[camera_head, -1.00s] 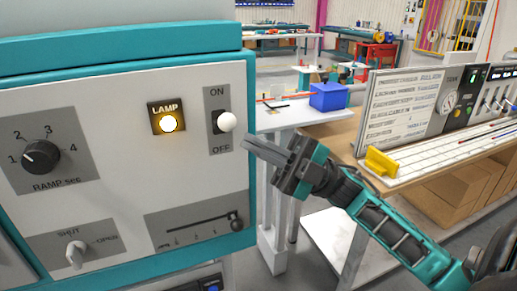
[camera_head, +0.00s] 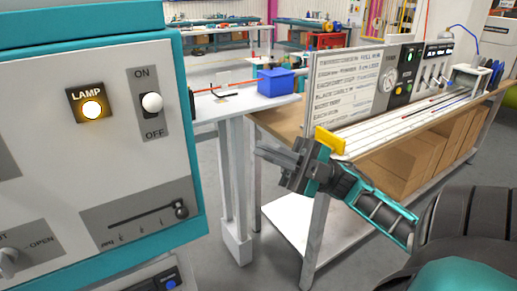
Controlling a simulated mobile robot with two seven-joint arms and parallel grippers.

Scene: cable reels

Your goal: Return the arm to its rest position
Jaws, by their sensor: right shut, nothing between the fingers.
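My right gripper (camera_head: 268,155) is shut and empty. It is in the middle of the head view, to the right of the control panel (camera_head: 60,200) and apart from it. My right arm (camera_head: 375,208) reaches in from the lower right. On the panel, the lamp (camera_head: 92,110) glows yellow-white. The ON/OFF switch (camera_head: 152,102) has a white ball knob, which sits between the two labels, nearer ON. My left gripper does not show.
A slider (camera_head: 180,209) and a SHUT/OPEN knob (camera_head: 10,262) are lower on the panel. A white table with a blue box (camera_head: 275,81) stands behind. A wooden bench with a yellow block (camera_head: 330,140) and cardboard boxes (camera_head: 410,160) is at right, behind my arm.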

